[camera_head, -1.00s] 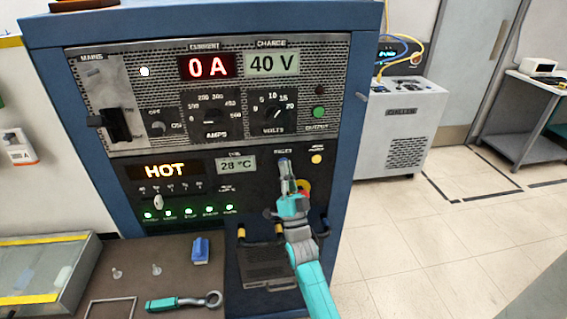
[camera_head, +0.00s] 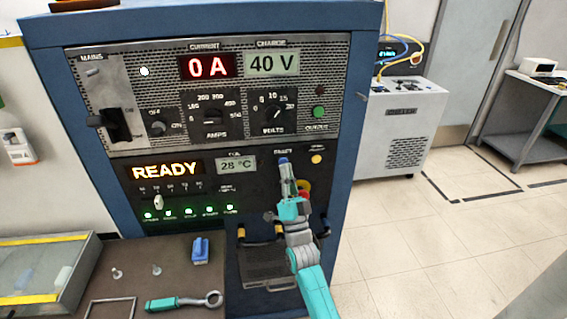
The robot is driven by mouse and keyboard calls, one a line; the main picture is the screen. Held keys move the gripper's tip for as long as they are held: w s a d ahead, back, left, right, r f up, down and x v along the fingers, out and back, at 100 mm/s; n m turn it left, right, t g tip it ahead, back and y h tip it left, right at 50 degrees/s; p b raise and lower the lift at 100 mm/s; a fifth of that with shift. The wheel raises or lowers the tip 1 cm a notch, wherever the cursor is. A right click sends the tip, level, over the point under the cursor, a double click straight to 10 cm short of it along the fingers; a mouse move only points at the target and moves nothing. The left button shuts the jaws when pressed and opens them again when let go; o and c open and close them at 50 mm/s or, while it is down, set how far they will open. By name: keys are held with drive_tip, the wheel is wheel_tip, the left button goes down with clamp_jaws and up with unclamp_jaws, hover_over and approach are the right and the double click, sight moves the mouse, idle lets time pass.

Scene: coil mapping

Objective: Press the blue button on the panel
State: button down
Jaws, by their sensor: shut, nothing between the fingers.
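The panel (camera_head: 265,201) is the dark lower face of a blue cabinet. The blue button (camera_head: 283,160) is on its upper right part, under a small label. Only the button's upper part shows above my fingertips. My gripper (camera_head: 285,168) is shut and empty, pointing up at the button from below. Its tips overlap the button's lower edge in the picture; I cannot tell whether they touch it. The panel's orange display (camera_head: 166,170) reads READY, and the display beside it (camera_head: 236,165) reads 28 °C.
A yellow button (camera_head: 316,159) is right of the blue one. A red and yellow knob (camera_head: 304,190) sits close behind my gripper's right side. Open floor lies right.

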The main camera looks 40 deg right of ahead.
drive_tip(key=shift+s, duration=0.1)
drive_tip(key=s+a, duration=0.1)
drive_tip(key=s, duration=0.1)
drive_tip(key=s+a, duration=0.2)
idle(0.7)
idle(0.6)
drive_tip(key=s+a+f+n+g+y, duration=0.3)
drive_tip(key=s+a+f+n+y, duration=0.4)
drive_tip(key=s+a+f, duration=0.8)
drive_tip(key=s+a+n+g+y, duration=0.3)
drive_tip(key=s, duration=0.8)
drive_tip(key=s+a+f+n+g+y, duration=0.1)
drive_tip(key=s+a+n+g+y, duration=0.1)
drive_tip(key=s, duration=1)
drive_tip(key=shift+a+n+g+y, duration=0.4)
drive_tip(key=shift+a+n+g, duration=0.15)
drive_tip(key=shift+a, duration=0.7)
drive_tip(key=shift+f, duration=0.1)
